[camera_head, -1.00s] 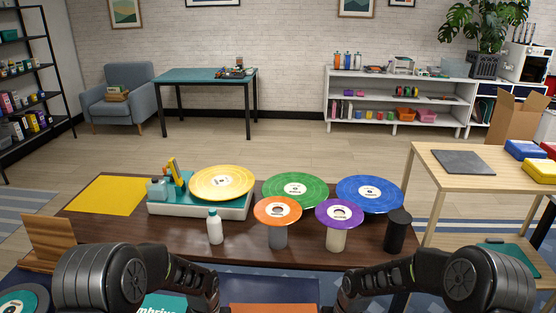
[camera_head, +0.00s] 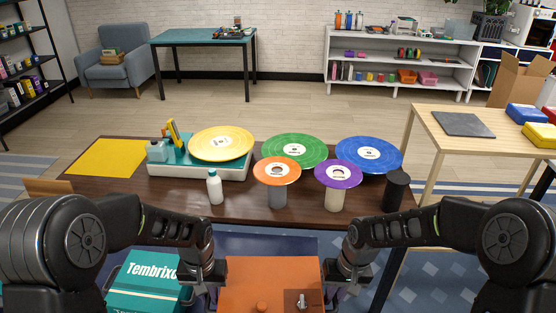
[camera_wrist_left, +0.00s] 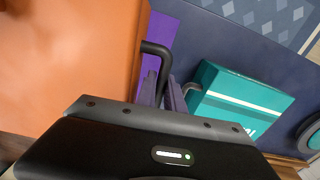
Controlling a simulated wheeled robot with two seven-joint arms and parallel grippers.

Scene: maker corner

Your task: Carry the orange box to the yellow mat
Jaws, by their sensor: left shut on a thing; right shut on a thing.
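The orange box (camera_head: 270,278) is at the bottom middle of the head view, between my two grippers, its lower part cut off by the frame. My left gripper (camera_head: 212,282) is at its left side and shut on it; in the left wrist view the fingers (camera_wrist_left: 168,92) close on a dark handle (camera_wrist_left: 155,48) beside the orange wall (camera_wrist_left: 70,60). My right gripper (camera_head: 334,280) is at its right side, shut on it, its fingertips mostly hidden. The yellow mat (camera_head: 108,158) lies flat and bare at the left end of the dark brown table.
The brown table (camera_head: 130,200) also holds a turntable with a yellow disc (camera_head: 222,143), green and blue discs, orange and purple discs on stands, a white bottle (camera_head: 215,188) and a black cylinder (camera_head: 396,190). A teal box (camera_head: 148,280) lies left of the orange box.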

